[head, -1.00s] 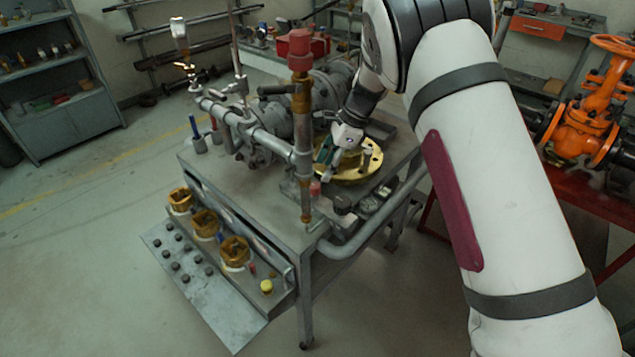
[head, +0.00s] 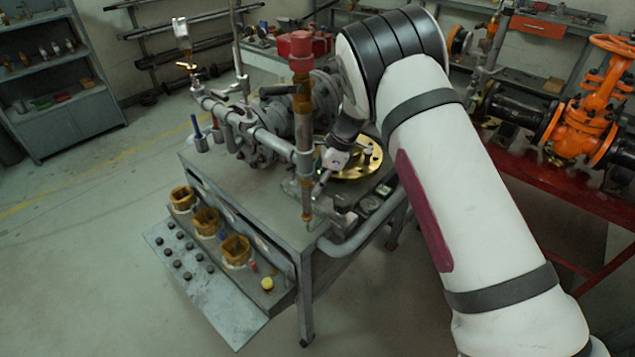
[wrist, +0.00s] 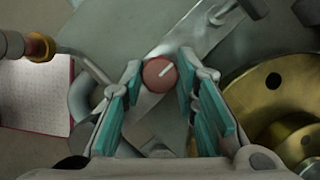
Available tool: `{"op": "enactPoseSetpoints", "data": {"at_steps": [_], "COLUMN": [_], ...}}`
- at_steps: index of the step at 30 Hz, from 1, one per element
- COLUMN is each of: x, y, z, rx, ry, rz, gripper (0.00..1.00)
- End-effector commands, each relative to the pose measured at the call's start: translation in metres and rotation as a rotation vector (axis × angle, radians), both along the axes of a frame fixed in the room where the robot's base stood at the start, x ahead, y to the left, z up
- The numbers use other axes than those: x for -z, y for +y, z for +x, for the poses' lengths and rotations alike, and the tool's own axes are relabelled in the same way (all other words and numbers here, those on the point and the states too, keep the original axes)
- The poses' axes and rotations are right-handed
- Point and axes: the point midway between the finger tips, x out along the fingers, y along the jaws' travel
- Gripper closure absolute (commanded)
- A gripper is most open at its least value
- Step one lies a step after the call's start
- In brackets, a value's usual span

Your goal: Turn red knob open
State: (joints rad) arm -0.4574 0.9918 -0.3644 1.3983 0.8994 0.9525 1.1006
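The red knob (wrist: 154,77) shows in the wrist view as a small round cap with a pale line slanting up to the right. It sits on a grey metal plate. My gripper (wrist: 160,66) has its two teal-padded fingers spread, one on each side of the knob. A narrow gap seems to show on both sides; contact is not clear. In the head view my gripper (head: 318,190) is low over the workbench, just right of the upright rusty pipe, and the knob is hidden there.
The rusty upright pipe (head: 304,130) with a red top stands close left of my gripper. A brass flange (head: 358,166) lies close behind it, also in the wrist view (wrist: 263,92). Grey pipework (head: 265,138) fills the bench's left. An orange valve (head: 588,112) stands at right.

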Motion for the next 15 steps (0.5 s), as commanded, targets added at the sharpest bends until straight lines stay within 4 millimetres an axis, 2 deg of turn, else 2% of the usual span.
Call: {"op": "enactPoseSetpoints", "data": {"at_steps": [8,15], "x": [0.0002,0.0022], "y": [0.0000,-0.0002], "z": [0.0005,0.0027], "rx": [-0.009,-0.089], "ry": [0.000,-0.001], "rz": [0.000,0.000], "gripper": [1.00,1.00]}}
